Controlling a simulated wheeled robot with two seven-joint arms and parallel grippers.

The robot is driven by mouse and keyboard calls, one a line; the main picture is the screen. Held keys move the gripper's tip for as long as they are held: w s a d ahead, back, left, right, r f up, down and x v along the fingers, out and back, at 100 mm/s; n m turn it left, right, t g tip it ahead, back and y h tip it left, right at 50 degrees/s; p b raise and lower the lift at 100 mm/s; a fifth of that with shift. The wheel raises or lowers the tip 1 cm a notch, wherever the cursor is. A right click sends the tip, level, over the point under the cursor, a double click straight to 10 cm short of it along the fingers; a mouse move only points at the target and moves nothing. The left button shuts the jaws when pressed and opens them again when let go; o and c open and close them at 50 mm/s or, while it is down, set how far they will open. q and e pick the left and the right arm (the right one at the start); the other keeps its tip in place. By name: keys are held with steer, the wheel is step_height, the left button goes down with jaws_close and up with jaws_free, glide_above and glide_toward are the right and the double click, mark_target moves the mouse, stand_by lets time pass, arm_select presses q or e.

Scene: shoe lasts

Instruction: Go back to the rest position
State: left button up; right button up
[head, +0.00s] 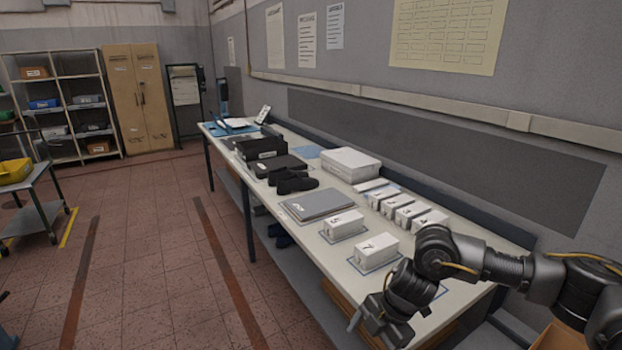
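My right arm reaches in from the right, and its dark gripper (366,322) hangs low by the table's near front edge. The finger gap is too small and dark to tell open from shut, and I see nothing clearly held. My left gripper is not in view. White numbered boxes stand on the long light table; the one marked 7 (376,251) is nearest the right arm, with the one marked 5 (343,224) behind it to the left. Several more white boxes (411,212) stand in a row toward the wall.
A grey folder (312,204), dark shoes (293,183), a large white box (350,164) and black trays (262,148) crowd the table (330,253). A wall runs behind it. The tiled floor (150,260) to the left is open. A cart with a yellow bin (14,171) stands far left.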

steer(key=w+a+f+m+t+y, duration=0.2)
steer(key=w+a+f+m+y, duration=0.3)
steer(key=a+f, duration=0.55)
steer(key=s+d+f+m+t, duration=0.1)
steer(key=d+f+m, duration=0.15)
steer(key=f, duration=0.45)
steer(key=s+d+f+m+t+h, duration=0.1)
steer(key=s+d+f+m+t, duration=0.15)
steer(key=f, duration=0.45)
steer(key=d+f+m+t, duration=0.1)
steer(key=d+f+m, duration=0.1)
steer(key=f+m, duration=0.3)
steer(key=s+d+f+m+g+h+b, duration=0.1)
steer(key=s+d+f+m+h, duration=0.1)
steer(key=s+d+f, duration=0.5)
steer(key=s+d+f+m+h, duration=0.1)
steer(key=s+d+f+h, duration=0.15)
steer(key=s+f, duration=0.85)
steer(key=s+d+f+m+g+h, duration=0.1)
steer(key=s+d+f, duration=0.1)
steer(key=s, duration=0.7)
steer(key=s+d+f+m+g+h, duration=0.1)
steer(key=s+d+f+g, duration=0.1)
steer(key=s, duration=0.8)
steer(key=s+d+f+m+g+h, duration=0.1)
steer(key=s+d+f, duration=0.3)
steer(key=s, duration=0.5)
steer(key=shift+s+d+h, duration=0.2)
steer(key=shift+d+h, duration=0.15)
steer(key=shift+d, duration=0.15)
